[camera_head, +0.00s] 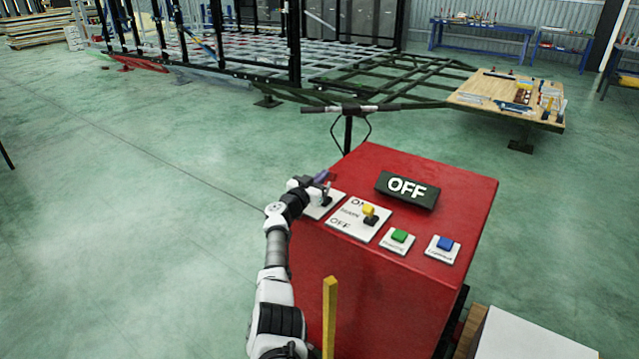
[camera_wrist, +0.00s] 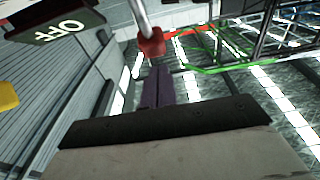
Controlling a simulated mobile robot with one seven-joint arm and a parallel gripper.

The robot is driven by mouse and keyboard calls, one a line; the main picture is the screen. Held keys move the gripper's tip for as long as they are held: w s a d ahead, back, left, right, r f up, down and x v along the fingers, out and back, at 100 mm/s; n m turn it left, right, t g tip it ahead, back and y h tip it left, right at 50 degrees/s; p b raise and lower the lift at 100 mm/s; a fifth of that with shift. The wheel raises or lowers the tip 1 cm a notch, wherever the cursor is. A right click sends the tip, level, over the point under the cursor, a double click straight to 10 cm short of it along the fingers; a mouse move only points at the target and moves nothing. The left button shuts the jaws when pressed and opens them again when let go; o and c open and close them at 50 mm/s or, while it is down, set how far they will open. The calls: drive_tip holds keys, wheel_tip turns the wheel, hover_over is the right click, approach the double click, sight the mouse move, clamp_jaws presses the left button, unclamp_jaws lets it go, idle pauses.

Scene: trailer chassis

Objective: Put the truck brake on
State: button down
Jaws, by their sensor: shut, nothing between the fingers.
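A red control box (camera_head: 400,275) stands in the middle of the head view. A black sign (camera_head: 407,189) on its top reads OFF; the sign also shows in the wrist view (camera_wrist: 60,22). A white plate marked ON and OFF carries a yellow-topped switch (camera_head: 369,212); its middle label is too small to read. Left of it is another white plate (camera_head: 318,207) with a lever, partly hidden by my arm. My gripper (camera_head: 323,177) is over this left plate. In the wrist view, its purple fingers (camera_wrist: 157,80) are shut and empty, just below a red-ended metal rod (camera_wrist: 151,43).
A green button (camera_head: 400,236) and a blue button (camera_head: 444,243) sit right of the yellow switch. A black handlebar (camera_head: 350,108) stands behind the box. The trailer frame (camera_head: 390,75) and a wooden board with tools (camera_head: 490,92) lie farther back. The floor left is clear.

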drive_tip(key=shift+w+d+r+p, duration=0.15)
drive_tip(key=shift+w+d+p, duration=0.15)
drive_tip(key=shift+w, duration=0.1)
drive_tip(key=shift+w+d+g+y+p, duration=0.2)
drive_tip(key=shift+w+g+y+p, duration=0.15)
drive_tip(key=shift+g, duration=0.25)
drive_tip(key=shift+s, duration=0.1)
drive_tip(key=shift+p, duration=0.35)
